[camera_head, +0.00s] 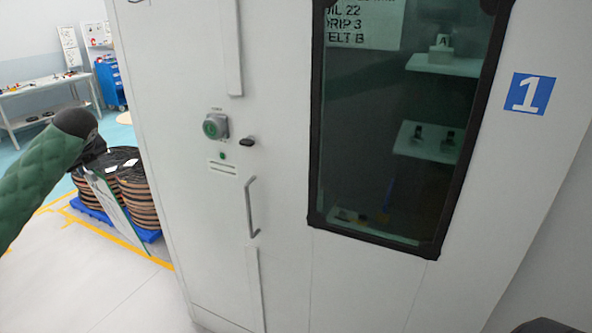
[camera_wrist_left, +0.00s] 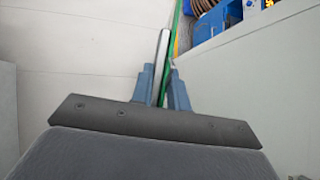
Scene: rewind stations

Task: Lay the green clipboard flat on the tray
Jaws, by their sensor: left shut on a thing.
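The green clipboard (camera_head: 117,210) hangs tilted from my left gripper (camera_head: 92,164) at the left of the head view, its pale face showing at a steep angle. In the left wrist view the clipboard (camera_wrist_left: 171,62) is nearly edge-on, a thin green strip beside a pale strip. The two blue-grey fingers of my left gripper (camera_wrist_left: 162,88) are closed on it from both sides. I cannot make out the tray in either view. My right gripper is not in view.
A tall white cabinet (camera_head: 285,200) with a dark window (camera_head: 385,160), handle (camera_head: 251,207) and green button (camera_head: 211,127) fills the middle. Stacked reels (camera_head: 140,200) stand on a blue pallet (camera_head: 149,235) behind the clipboard. A table (camera_head: 45,88) is far left. Pale floor (camera_head: 60,280) is clear at lower left.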

